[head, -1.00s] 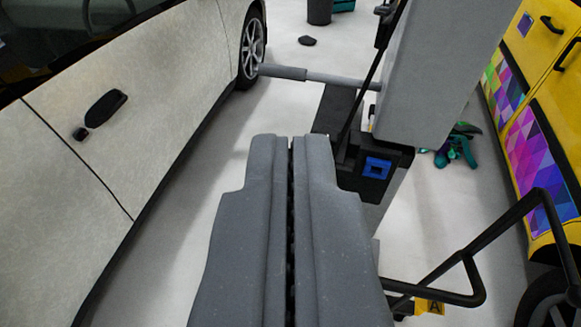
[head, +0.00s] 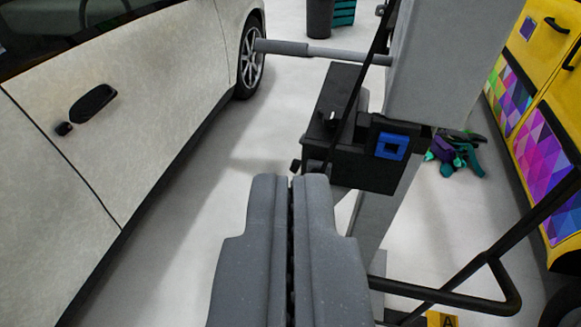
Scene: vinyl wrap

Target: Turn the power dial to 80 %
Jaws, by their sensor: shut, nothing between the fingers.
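A black box (head: 355,162) is mounted on the grey column. A small black knob (head: 330,119) with a pale mark stands on its top and looks like the power dial. Its scale and setting are too small to read. My gripper (head: 291,178) is shut and empty, its two grey fingers side by side. In the picture, its tips sit just below and left of the box, apart from the knob. A small dark part (head: 296,165) shows right at the tips; I cannot tell whether they touch it.
A blue socket (head: 392,147) is on the box's right side. A grey horizontal rod (head: 325,52) crosses above. A black tubular handle (head: 470,280) is at lower right. Floor between car and box is clear.

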